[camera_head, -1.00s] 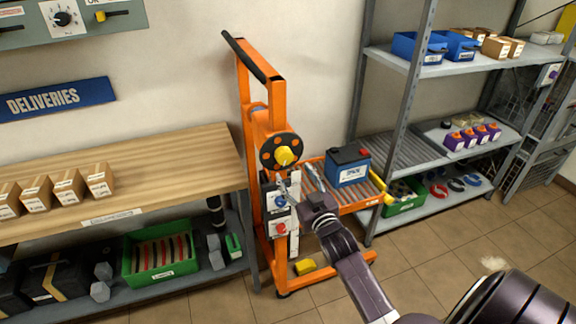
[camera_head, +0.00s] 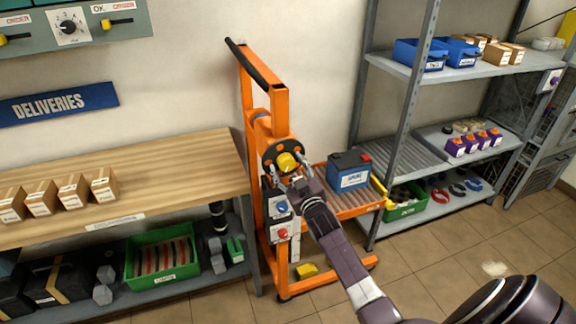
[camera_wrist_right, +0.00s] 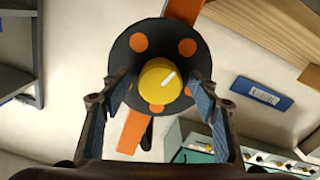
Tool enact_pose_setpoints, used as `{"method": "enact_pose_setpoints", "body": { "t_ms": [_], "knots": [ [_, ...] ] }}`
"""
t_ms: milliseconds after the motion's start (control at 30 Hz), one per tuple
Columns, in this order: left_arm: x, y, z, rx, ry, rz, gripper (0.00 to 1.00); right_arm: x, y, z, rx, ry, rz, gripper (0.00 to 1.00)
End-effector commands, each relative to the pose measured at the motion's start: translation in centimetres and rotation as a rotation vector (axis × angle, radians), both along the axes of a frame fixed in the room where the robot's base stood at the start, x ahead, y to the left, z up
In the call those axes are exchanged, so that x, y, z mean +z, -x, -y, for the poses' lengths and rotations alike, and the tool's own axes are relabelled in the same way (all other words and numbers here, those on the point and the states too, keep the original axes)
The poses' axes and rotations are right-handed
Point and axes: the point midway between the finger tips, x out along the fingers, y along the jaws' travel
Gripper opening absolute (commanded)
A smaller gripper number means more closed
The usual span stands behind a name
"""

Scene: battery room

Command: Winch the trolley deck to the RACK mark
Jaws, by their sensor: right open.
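The orange trolley (camera_head: 249,95) stands between the wooden bench and the grey rack. Its roller deck (camera_head: 335,203) carries a dark blue battery (camera_head: 349,170) with a red part on top. My right gripper (camera_head: 290,181) is at the lower edge of the wheel in the head view. In the wrist view the open right fingers (camera_wrist_right: 161,85) stand on either side of the yellow hub, seemingly apart from it. My left gripper is out of view. I cannot make out the RACK mark.
The bench (camera_head: 150,175) is left of the trolley, with several cartons (camera_head: 72,192) on it. The grey rack (camera_head: 400,152) is at the right, with a green bin (camera_head: 407,207) low down.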

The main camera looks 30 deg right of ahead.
Motion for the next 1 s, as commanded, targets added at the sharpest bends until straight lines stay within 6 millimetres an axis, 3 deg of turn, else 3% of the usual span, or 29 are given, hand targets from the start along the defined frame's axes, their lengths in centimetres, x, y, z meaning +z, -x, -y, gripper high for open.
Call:
{"method": "enact_pose_setpoints", "body": {
  "t_ms": [167,567,1000],
  "knots": [
    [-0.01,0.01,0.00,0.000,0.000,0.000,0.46,-0.01,0.01,-0.01,0.000,0.000,0.000,0.56],
    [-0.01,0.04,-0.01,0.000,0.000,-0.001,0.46,-0.01,0.02,-0.03,0.000,0.000,0.000,0.14],
    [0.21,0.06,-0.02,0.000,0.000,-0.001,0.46,0.00,0.02,-0.06,0.001,-0.106,0.025,0.14]
  ]
}}
